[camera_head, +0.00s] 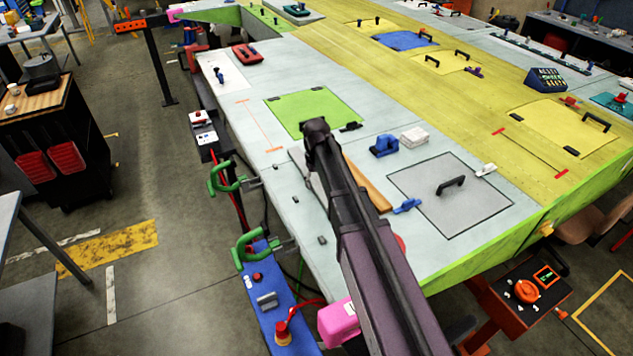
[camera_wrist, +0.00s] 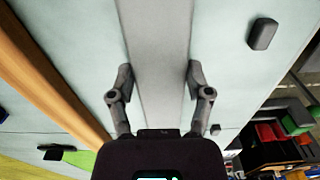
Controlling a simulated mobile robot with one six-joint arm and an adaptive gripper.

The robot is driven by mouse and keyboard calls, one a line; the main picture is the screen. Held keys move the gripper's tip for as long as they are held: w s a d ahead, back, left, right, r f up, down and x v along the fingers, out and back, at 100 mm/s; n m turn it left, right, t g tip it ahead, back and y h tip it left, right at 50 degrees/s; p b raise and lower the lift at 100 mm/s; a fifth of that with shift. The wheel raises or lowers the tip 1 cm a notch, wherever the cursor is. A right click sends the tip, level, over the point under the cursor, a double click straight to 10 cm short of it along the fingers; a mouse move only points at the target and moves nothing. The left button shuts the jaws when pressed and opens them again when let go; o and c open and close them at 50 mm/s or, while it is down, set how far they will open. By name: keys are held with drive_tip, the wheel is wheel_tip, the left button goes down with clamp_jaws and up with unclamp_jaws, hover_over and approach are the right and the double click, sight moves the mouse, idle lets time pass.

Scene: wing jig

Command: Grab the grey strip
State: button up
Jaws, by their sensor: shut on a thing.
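The grey strip (camera_wrist: 158,35) runs up the middle of the wrist view, lying along the pale wing surface. My gripper (camera_wrist: 160,72) has one finger at each long edge of the strip and is shut on it across its width. The strip's near end is hidden behind the gripper body. In the head view my arm covers most of the strip and hides my gripper; only a pale grey edge (camera_head: 302,168) shows to the left of the arm.
An orange-brown wooden bar (camera_wrist: 45,65) lies beside the strip, also seen in the head view (camera_head: 368,188). A dark block (camera_wrist: 262,34) sits on the other side. A blue clamp (camera_head: 384,146), white box (camera_head: 413,137) and handled grey panel (camera_head: 473,205) are to the arm's right.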

drive_tip(key=shift+r+p, duration=1.3)
drive_tip(key=shift+r, duration=0.15)
drive_tip(key=s, duration=0.5)
drive_tip(key=s+d+r+p, duration=0.1)
drive_tip(key=s, duration=0.3)
drive_tip(key=s+d+r+p, duration=0.1)
drive_tip(key=s, duration=0.4)
drive_tip(key=shift+s, duration=0.3)
drive_tip(key=shift+s+d, duration=0.15)
drive_tip(key=shift+s, duration=0.5)
